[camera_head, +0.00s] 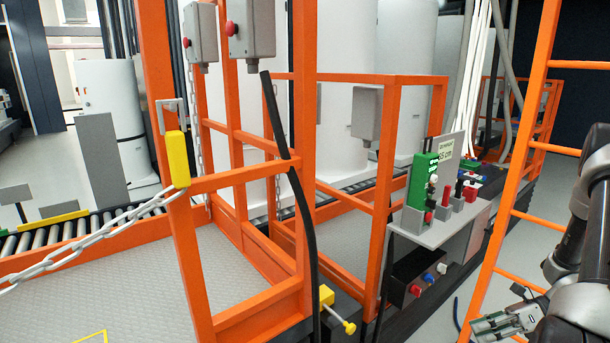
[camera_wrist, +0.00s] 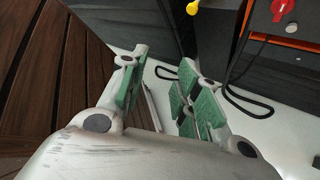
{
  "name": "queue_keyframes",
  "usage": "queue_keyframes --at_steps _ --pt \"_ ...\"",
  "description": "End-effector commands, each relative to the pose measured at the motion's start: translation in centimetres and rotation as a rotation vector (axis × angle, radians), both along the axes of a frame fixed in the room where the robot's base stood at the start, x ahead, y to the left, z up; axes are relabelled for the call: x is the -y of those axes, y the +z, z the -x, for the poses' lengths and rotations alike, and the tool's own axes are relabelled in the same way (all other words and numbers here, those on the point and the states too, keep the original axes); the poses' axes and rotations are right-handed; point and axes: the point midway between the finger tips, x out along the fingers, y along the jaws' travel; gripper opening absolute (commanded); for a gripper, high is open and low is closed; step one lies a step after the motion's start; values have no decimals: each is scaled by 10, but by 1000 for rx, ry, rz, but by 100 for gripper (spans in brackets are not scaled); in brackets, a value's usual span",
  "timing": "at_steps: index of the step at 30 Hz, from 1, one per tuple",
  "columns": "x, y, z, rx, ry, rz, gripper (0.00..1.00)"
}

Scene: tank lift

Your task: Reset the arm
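My gripper (camera_head: 505,322) shows in the head view at the lower right, at the end of my dark arm, beside the orange ladder and clear of it. In the wrist view my gripper (camera_wrist: 162,72) has its two green-padded fingers spread apart, with nothing between them. It is open and empty. Part of my arm is cut off by the right edge of the head view.
An orange ladder (camera_head: 499,240) stands just left of my arm. A control panel (camera_head: 425,228) with a green box (camera_head: 422,185) is beyond it. An orange-framed lift with a chain (camera_head: 95,236) fills the left. A black cable (camera_wrist: 248,101) lies on the floor.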

Motion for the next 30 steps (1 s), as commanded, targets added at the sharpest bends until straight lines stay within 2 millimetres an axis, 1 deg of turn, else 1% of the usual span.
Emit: queue_keyframes --at_steps 1,2,3,9,15,18,22,27,30 --pt "-2 26 6 98 133 67 32" --pt "-2 39 12 158 219 104 32" --pt "-3 57 18 235 332 150 32" --pt "-8 139 48 566 868 329 32" --pt "-17 212 75 810 1344 466 32" --pt "-24 244 87 900 1550 533 32" --pt "-34 280 104 986 1764 637 32" --pt "-53 319 124 1081 1941 802 32" --pt "-66 338 132 1158 1996 899 32"
